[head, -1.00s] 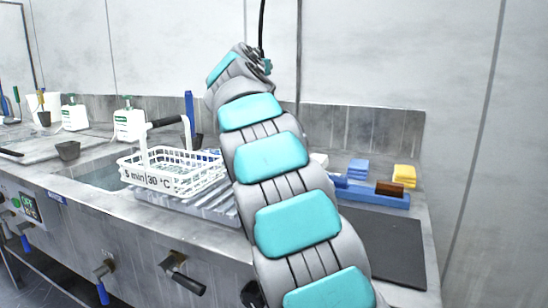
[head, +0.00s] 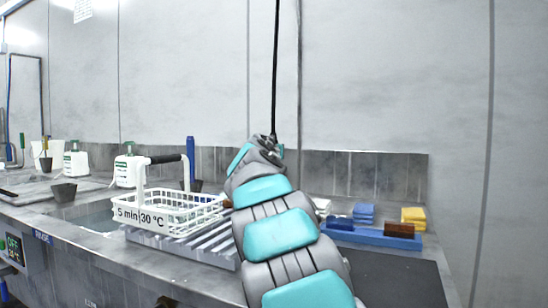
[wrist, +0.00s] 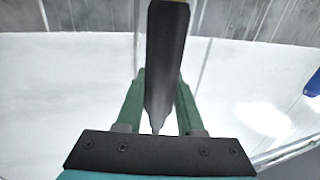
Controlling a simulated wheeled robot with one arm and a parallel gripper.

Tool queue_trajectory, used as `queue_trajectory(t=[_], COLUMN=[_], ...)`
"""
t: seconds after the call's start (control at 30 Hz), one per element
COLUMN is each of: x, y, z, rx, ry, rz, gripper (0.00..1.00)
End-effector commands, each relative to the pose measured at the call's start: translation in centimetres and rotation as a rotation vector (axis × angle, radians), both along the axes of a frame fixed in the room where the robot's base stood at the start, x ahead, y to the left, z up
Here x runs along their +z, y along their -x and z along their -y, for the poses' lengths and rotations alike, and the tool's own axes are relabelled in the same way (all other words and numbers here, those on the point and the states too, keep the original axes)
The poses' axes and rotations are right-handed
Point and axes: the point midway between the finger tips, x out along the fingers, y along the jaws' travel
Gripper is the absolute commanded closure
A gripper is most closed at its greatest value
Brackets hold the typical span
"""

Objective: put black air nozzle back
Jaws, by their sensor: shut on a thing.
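The black air nozzle (wrist: 166,50) is a long dark tapered piece in the wrist view, pointing along the middle between two green fingers. My gripper (wrist: 160,85) is shut on it. In the head view my gripper (head: 268,148) is at the top end of my raised arm, in front of the wall behind the counter. A thin black hose (head: 275,70) hangs from above down to it. The nozzle itself is mostly hidden there by my wrist. No holder for the nozzle can be made out.
A white wire basket (head: 170,212) with a black handle stands on a ribbed rack left of my arm. A blue tray (head: 370,238) with a brown block is on the right, by blue and yellow sponges (head: 413,217). White bottles (head: 76,160) stand at left.

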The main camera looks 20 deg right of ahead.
Motion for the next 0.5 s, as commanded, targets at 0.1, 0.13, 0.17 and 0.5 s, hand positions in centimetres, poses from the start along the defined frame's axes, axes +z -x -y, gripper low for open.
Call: queue_trajectory(t=[0.1,0.13,0.17,0.5], x=[-0.03,0.0,0.01,-0.32], y=[0.02,0.01,0.01,-0.01], z=[-0.01,-0.02,-0.03,-0.05], rx=[0.0,0.0,0.001,0.001], ry=[0.001,0.001,0.001,0.001], rz=[0.001,0.001,0.001,0.001], gripper=[1.0,1.0,1.0,0.54])
